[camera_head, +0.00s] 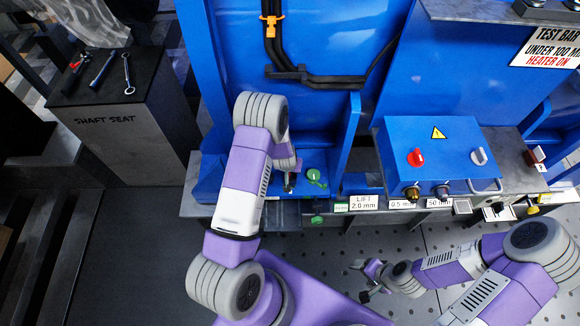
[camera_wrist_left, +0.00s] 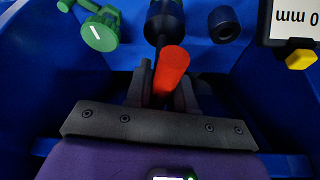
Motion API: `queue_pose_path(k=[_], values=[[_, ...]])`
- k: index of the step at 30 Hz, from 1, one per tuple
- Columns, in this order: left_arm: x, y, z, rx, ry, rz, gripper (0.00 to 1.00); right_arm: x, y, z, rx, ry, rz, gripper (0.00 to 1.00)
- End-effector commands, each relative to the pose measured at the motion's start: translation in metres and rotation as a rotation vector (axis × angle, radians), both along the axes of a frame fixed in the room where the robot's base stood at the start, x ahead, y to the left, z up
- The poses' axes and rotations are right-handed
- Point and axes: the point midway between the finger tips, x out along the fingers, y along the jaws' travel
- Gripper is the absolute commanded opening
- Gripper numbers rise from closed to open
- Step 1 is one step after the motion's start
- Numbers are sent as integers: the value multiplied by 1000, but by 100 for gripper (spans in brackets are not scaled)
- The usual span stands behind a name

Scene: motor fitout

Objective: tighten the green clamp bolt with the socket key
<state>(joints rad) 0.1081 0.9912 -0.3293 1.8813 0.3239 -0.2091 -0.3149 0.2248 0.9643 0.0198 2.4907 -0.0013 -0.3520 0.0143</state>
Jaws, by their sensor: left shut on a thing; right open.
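My left gripper (camera_wrist_left: 163,90) is shut on a red, round-ended handle (camera_wrist_left: 172,62). A dark shaft and black head (camera_wrist_left: 164,18) show beyond it; it looks like the socket key, but I cannot tell whether the head touches anything. A green round part with a white line and side arm (camera_wrist_left: 99,34), seemingly the green clamp bolt, is apart from the handle, at upper left in the left wrist view. It shows as a green part (camera_head: 314,176) in the head view, just right of my left gripper (camera_head: 290,183). My right gripper (camera_head: 370,278) is open and empty above the dotted floor.
Blue machine walls (camera_head: 345,130) stand close around my left gripper. A black round part (camera_wrist_left: 224,24) lies near it. A blue control box (camera_head: 440,150) with knobs is to the right. Several tools lie on the shaft seat stand (camera_head: 105,105) at left.

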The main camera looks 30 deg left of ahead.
Motion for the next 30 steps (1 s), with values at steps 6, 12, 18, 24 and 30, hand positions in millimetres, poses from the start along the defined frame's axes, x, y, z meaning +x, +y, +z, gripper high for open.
queue_pose_path(k=[6, 12, 18, 24, 30], values=[[1, 0, -3, 1, -2, 0, 0, 0, 0, 0, 0, 0, 0, 76], [1, 0, -7, 1, -3, 0, 0, 0, 0, 0, 0, 0, 0, 76], [1, 0, -11, 1, -3, 0, 0, 0, 0, 0, 0, 0, 0, 76], [1, 0, -15, 0, -2, 1, 0, 0, 0, 0, 0, 0, 0, 76], [1, 0, -19, 0, -1, 0, 0, 0, 0, 0, 0, 0, 0, 76]])
